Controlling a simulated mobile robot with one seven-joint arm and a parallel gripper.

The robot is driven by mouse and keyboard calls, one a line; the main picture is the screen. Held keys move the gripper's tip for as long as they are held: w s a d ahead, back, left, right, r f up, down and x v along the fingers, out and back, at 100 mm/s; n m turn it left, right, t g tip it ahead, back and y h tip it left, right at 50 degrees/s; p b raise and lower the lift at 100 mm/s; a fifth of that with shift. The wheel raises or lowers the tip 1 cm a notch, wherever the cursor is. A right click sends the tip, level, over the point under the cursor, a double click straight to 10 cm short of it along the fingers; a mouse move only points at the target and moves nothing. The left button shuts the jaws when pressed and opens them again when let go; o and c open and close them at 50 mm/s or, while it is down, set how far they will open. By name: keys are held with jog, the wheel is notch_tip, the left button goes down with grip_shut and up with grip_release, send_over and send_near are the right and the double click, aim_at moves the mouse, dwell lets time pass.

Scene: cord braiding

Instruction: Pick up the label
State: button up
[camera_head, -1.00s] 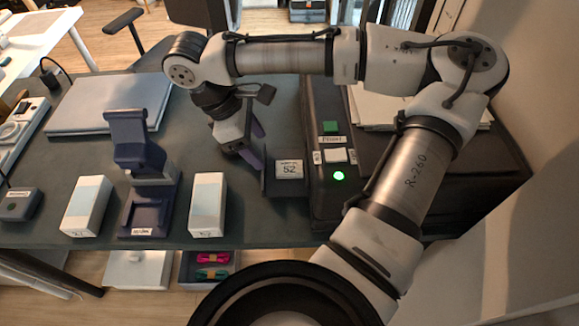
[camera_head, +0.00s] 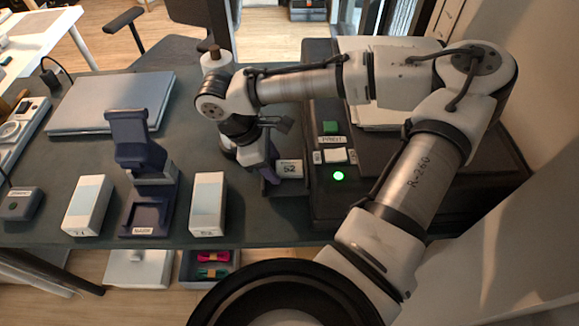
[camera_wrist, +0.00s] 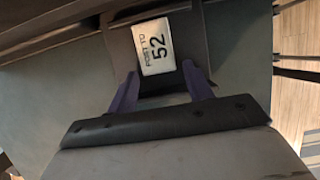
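The label (camera_head: 291,168) is a small white card printed with "52". It lies on a dark tray (camera_head: 270,187) at the left side of the dark printer box (camera_head: 400,185). In the wrist view the label (camera_wrist: 153,46) sits just beyond the two purple fingertips. My gripper (camera_wrist: 158,80) is open, with its fingers spread on either side of the label's near end and nothing held between them. In the head view my gripper (camera_head: 268,173) is at the label's left edge and partly hides the tray. I cannot tell whether the fingers touch the label.
Two white boxes (camera_head: 88,205) (camera_head: 208,204) flank a dark blue stand (camera_head: 148,217). A closed laptop (camera_head: 112,102) lies at the back left. The printer has a green button (camera_head: 330,127) and a lit green lamp (camera_head: 338,176). Bare table lies left of the tray.

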jog(key=c, duration=0.7)
notch_tip(320, 180, up, 28)
jog(key=p, duration=0.1)
jog(key=shift+a, duration=0.15)
